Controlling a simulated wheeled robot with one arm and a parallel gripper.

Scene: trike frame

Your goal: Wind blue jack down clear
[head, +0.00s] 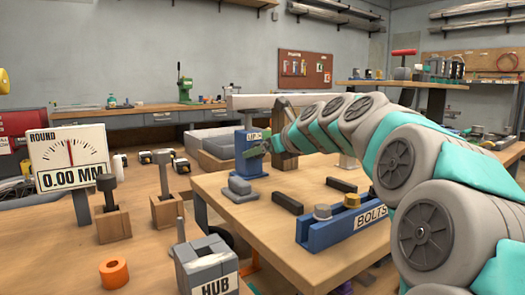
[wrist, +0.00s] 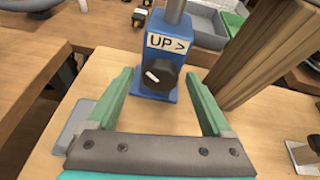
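The blue jack (wrist: 172,32) stands upright on the wooden table, with a white "UP >" label and a grey post rising from its top. On its near face is a black knob (wrist: 158,77) with a white mark pointing up and left. The jack also shows in the head view (head: 241,140), partly behind my gripper. My gripper (wrist: 158,84) is open, its green fingers on either side of the knob with gaps between. It holds nothing. In the head view my gripper (head: 266,146) is at the jack's right side.
A grey beam (head: 262,101) runs above the jack, with a brown wooden post (wrist: 262,50) close at its right. A grey block (head: 240,190) lies in front. A blue "BOLTS" holder (head: 345,230) stands nearer. The gauge (head: 70,160) reads 0.00 MM.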

